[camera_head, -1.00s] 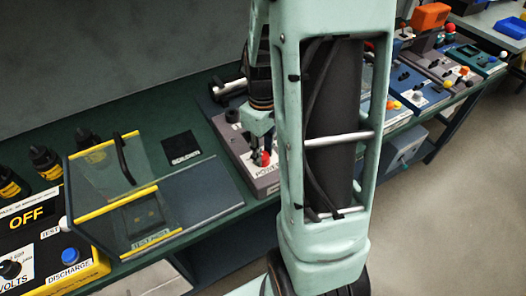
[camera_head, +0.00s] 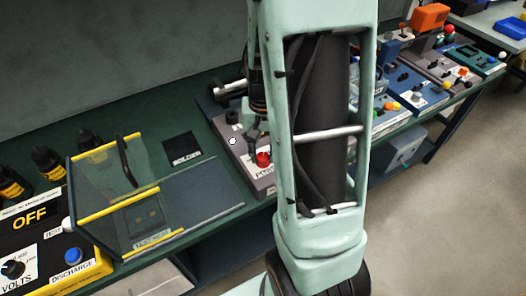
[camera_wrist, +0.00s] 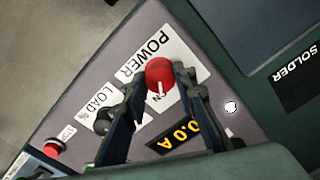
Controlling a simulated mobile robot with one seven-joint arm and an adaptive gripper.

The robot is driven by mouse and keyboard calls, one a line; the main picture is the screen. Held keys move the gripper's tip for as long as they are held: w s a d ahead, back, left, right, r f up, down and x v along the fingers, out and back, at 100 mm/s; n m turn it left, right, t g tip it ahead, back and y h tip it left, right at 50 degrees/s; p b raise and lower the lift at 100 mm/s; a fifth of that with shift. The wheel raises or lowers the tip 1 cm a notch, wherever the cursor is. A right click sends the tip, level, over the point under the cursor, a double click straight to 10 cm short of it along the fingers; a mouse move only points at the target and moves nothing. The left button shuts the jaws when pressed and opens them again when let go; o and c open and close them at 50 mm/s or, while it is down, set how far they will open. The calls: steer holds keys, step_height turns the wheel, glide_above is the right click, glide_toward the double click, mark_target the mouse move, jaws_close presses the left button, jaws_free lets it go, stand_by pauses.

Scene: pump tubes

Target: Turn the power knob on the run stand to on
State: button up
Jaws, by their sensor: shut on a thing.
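The run stand (camera_head: 265,185) is a grey sloped box on the green bench. Its red power knob (camera_wrist: 160,72) sits beside the POWER label (camera_wrist: 146,55) and also shows in the head view (camera_head: 263,159). My gripper (camera_wrist: 160,78) is shut on the red knob, one finger on each side. A white pointer line on the knob faces the partly covered ON label. A yellow display (camera_wrist: 180,135) reads 0.0 A. A bright white round spot (camera_wrist: 231,106) shows on the panel. My arm hides part of the stand in the head view.
A LOAD knob (camera_wrist: 103,122) and a red button (camera_wrist: 54,147) lie close to my left finger in the wrist view. A clear-lidded test box (camera_head: 150,205) and a black SOLDER pad (camera_head: 182,148) lie to the left. More panels (camera_head: 420,90) stand at the right.

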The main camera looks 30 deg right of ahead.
mark_target(263, 156)
steer(key=shift+m, duration=0.7)
steer(key=o, duration=1.2)
steer(key=shift+c, duration=0.2)
step_height(263, 156, up, 12)
